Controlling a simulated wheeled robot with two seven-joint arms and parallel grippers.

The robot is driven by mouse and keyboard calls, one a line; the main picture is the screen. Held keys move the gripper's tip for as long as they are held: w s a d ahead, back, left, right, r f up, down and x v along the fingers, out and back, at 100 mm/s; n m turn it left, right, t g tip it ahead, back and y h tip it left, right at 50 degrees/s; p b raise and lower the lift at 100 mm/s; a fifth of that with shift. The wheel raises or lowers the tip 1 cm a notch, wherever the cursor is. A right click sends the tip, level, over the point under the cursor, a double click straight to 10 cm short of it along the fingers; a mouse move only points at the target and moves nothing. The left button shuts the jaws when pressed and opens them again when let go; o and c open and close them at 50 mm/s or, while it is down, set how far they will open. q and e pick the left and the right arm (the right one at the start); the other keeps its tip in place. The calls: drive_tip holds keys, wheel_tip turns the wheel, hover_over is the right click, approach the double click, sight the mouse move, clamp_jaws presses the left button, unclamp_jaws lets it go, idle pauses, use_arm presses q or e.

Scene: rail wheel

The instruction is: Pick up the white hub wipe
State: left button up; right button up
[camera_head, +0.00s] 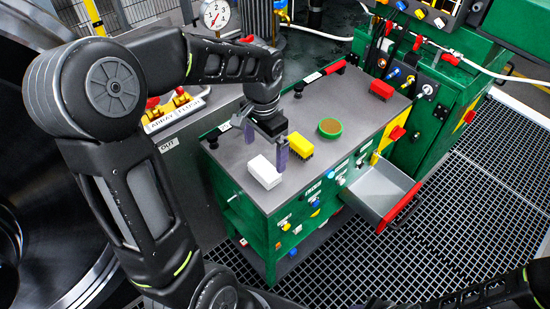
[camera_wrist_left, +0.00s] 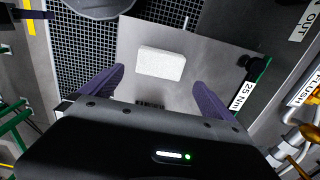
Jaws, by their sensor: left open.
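The white hub wipe (camera_head: 264,172) is a small white block lying on the grey top of the green cabinet (camera_head: 222,161), near its front left edge. My left gripper (camera_head: 265,152) is open and empty, just above and behind the wipe in the head view, with its purple fingers pointing down. In the left wrist view the wipe (camera_wrist_left: 161,64) lies ahead of the open fingers (camera_wrist_left: 159,80), roughly centred between them and clear of both. Part of my right arm shows at the lower right of the head view; its gripper cannot be made out.
A yellow block with black bristles (camera_head: 299,145) stands close to the right of the wipe. A green bowl (camera_head: 330,127) with brown contents and a red block (camera_head: 381,90) are further right. An open drawer (camera_head: 378,193) juts out at the front right.

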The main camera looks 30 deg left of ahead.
sight(264, 168)
use_arm(q)
drive_tip(key=shift+w, duration=0.1)
drive_tip(key=shift+s+r, duration=0.1)
drive_tip(key=shift+s, duration=0.2)
drive_tip(key=shift+w+f, duration=0.1)
drive_tip(key=shift+f, duration=1.3)
drive_tip(key=shift+f+p, duration=0.45)
drive_tip(key=shift+f, duration=2.15)
drive_tip(key=shift+c, duration=0.2)
drive_tip(key=c, duration=1.3)
